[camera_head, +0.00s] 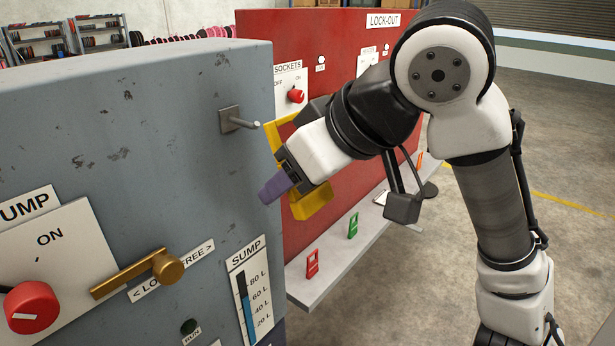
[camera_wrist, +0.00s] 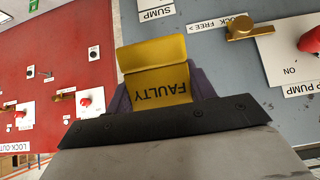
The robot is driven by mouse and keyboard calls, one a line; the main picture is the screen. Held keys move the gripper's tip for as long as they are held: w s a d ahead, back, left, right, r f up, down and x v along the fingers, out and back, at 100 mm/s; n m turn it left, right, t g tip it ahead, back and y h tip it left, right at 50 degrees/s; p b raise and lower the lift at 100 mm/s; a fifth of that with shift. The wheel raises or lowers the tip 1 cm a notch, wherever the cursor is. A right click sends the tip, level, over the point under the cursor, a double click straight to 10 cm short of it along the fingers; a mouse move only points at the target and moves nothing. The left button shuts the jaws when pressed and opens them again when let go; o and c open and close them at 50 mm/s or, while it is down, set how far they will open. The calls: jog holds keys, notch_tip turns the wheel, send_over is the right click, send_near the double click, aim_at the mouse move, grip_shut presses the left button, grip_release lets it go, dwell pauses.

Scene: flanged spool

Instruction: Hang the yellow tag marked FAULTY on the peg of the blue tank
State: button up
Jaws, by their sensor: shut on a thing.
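The yellow tag (camera_head: 312,203) is in my gripper (camera_head: 275,188), whose purple fingers are shut on it. In the wrist view the tag (camera_wrist: 165,86) shows the word FAULTY upside down, with a folded yellow part above it. In the head view the arm covers the middle of the tag. The blue-grey tank (camera_head: 130,160) fills the left. Its metal peg (camera_head: 240,122) sticks out from a square plate near the upper right edge and is bare. The tag and gripper are to the right of the peg, apart from it in the picture. I cannot see the peg in the wrist view.
A brass lever (camera_head: 140,273), a red knob (camera_head: 32,307) and a SUMP gauge (camera_head: 250,295) are on the tank face. A red cabinet (camera_head: 345,40) stands behind, with a grey ledge (camera_head: 335,270) holding red and green tags. Open floor (camera_head: 560,150) is at right.

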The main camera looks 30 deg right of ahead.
jog(key=shift+w+a+f, duration=0.15)
jog(key=shift+w+a, duration=0.25)
jog(key=shift+w, duration=0.75)
jog(key=shift+w+a+f, duration=0.2)
jog(key=shift+w+a, duration=0.25)
jog(key=shift+w, duration=0.65)
jog(key=shift+w+a+f, duration=0.15)
jog(key=shift+w+a, duration=0.25)
jog(key=shift+w, duration=0.75)
jog(key=o, duration=1)
jog(key=shift+o, duration=0.2)
jog(key=b+v, duration=0.3)
jog(key=v, duration=1.1)
jog(key=shift+f, duration=0.1)
